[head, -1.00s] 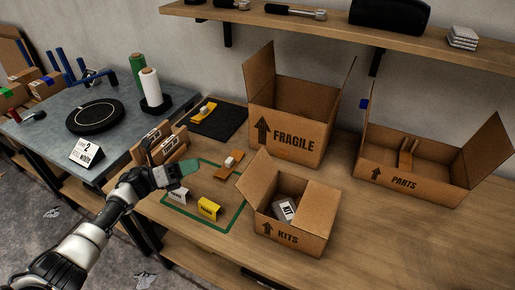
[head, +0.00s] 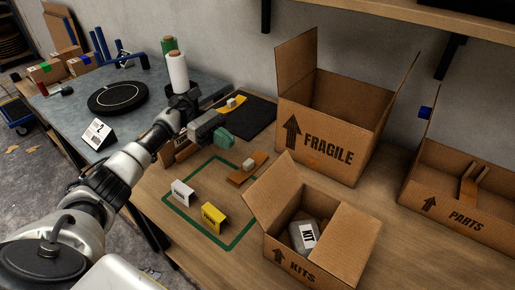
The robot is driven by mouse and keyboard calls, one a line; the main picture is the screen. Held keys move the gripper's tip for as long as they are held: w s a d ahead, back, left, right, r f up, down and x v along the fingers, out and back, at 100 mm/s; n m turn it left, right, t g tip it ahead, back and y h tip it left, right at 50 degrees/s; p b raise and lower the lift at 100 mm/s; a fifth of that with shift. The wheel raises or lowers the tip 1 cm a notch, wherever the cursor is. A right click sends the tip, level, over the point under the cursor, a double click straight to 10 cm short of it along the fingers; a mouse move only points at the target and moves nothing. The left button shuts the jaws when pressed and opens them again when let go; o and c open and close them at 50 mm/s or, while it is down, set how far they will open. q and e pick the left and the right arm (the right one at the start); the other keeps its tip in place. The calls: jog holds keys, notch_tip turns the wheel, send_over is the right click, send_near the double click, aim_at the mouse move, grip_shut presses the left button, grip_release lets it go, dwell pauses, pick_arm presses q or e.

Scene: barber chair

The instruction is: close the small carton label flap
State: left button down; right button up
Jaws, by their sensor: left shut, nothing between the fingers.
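The small carton (head: 288,271) marked KITS stands on the wooden bench at the lower middle. Its left flap (head: 271,184) stands up and leans outward; its right flap (head: 354,234) is also open. A grey package with a white KIT label (head: 307,235) lies inside. A white folded label card (head: 182,192) and a yellow one (head: 213,218) stand left of the carton, inside a green outline. My left gripper (head: 226,137), with green fingertips, is shut and empty, behind the cards and apart from the carton. My right gripper is not in view.
The open FRAGILE carton (head: 322,150) stands behind the small one, and the PARTS carton (head: 455,213) is at the right. A black mat (head: 252,115) lies behind my gripper.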

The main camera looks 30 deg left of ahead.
pick_arm(q)
jog(key=p, duration=0.3)
send_near(277, 165)
notch_tip(277, 165, down, 4)
jog(key=d, duration=0.3)
jog(key=d+r+p, duration=0.1)
jog(key=d+r, duration=0.1)
jog(key=shift+s+d+p, duration=0.2)
jog(key=shift+s+p, duration=0.05)
jog(key=shift+p, duration=0.1)
jog(key=shift+d+r, duration=0.25)
jog(key=shift+d, duration=0.15)
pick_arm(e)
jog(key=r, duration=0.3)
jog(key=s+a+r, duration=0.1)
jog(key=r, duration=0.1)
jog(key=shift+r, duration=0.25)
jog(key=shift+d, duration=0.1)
